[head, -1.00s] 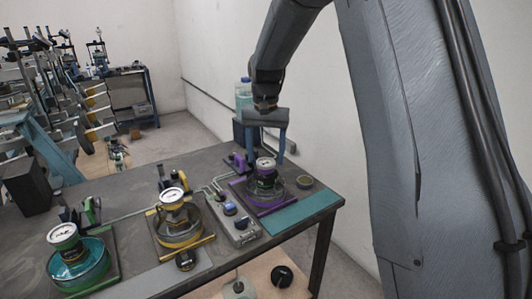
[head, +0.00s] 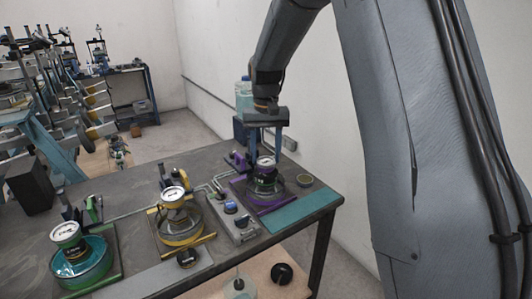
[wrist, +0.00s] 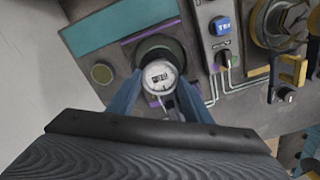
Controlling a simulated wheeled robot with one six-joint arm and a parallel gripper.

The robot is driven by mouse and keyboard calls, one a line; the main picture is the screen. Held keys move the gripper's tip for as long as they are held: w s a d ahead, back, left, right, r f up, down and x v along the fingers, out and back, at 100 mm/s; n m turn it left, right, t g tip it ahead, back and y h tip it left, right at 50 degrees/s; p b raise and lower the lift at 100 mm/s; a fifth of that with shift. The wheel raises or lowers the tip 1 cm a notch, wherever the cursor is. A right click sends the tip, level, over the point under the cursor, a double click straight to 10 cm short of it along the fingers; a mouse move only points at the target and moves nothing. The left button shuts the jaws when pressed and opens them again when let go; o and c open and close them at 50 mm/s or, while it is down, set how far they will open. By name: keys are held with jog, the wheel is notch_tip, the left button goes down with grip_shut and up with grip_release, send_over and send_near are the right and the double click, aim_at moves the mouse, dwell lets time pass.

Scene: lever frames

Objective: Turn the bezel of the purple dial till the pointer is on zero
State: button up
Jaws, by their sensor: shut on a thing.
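The purple dial (head: 265,163) is a small round gauge with a white face, standing on the purple-edged station at the right end of the bench. In the wrist view its face (wrist: 160,76) shows dark markings, but the pointer's reading is too small to tell. My gripper (head: 266,161) points down over this dial, with one blue finger on each side. It is shut on the dial's bezel; in the wrist view the fingers (wrist: 160,84) flank the rim. The fingertips' contact is partly hidden.
A yellow station with a dial (head: 172,194) and a green one with a dial (head: 66,232) stand to the left. A grey box with blue parts (head: 236,220) sits beside the purple station. A small round tin (head: 305,180) is at the right. A teal strip (head: 300,211) lies clear in front.

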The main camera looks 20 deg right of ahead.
aim_at(266, 161)
jog(key=shift+n, duration=1.1)
jog(key=o, duration=1.1)
jog(key=shift+c, duration=0.2)
jog(key=shift+r, duration=0.1)
notch_tip(266, 161, up, 8)
jog(key=b, duration=0.2)
jog(key=shift+s+f, duration=0.1)
jog(key=shift+f, duration=0.1)
